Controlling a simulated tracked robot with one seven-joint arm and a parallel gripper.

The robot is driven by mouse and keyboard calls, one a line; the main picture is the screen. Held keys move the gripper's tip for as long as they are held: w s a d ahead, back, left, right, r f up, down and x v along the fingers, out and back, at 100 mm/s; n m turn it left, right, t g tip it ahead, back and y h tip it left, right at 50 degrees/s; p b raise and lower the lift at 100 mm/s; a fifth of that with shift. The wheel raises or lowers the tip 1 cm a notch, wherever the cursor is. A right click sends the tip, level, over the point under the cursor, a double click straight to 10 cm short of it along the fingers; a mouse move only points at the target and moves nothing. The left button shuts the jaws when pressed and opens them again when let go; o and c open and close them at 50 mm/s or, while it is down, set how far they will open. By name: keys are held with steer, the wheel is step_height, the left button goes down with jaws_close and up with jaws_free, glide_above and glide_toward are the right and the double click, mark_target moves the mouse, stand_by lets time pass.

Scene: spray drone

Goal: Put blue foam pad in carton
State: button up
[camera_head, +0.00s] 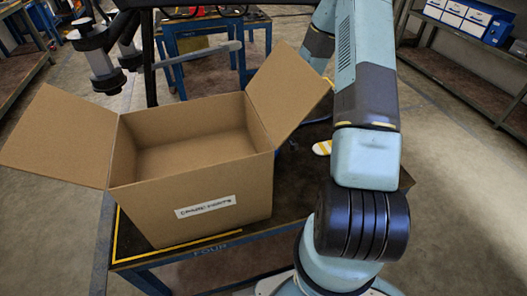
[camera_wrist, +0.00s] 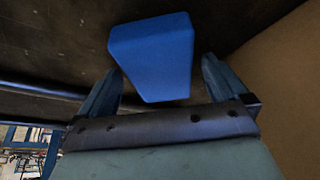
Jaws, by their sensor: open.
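The open carton (camera_head: 195,208) stands on a dark table in the head view, its flaps spread out. The part of its inside that shows is bare. The blue foam pad (camera_wrist: 152,48) lies on a dark surface in the wrist view, a block with slanted sides. My gripper (camera_wrist: 161,66) is open, with one finger to either side of the pad's near part; I cannot tell whether they touch it. A tan wall, likely the carton's side (camera_wrist: 285,75), rises right of the fingers.
A yellow-and-white item (camera_head: 322,147) lies on the table (camera_head: 285,205) between carton and arm. The carton's right flap (camera_head: 287,95) leans out close to my arm. A drone-like frame (camera_head: 103,65) stands behind the carton. Shelves (camera_head: 465,75) stand at the right.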

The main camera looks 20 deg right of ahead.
steer(key=shift+w+f, duration=0.15)
steer(key=shift+f, duration=0.25)
steer(key=shift+a, duration=0.1)
steer(key=shift+c, duration=0.4)
steer(key=c, duration=1)
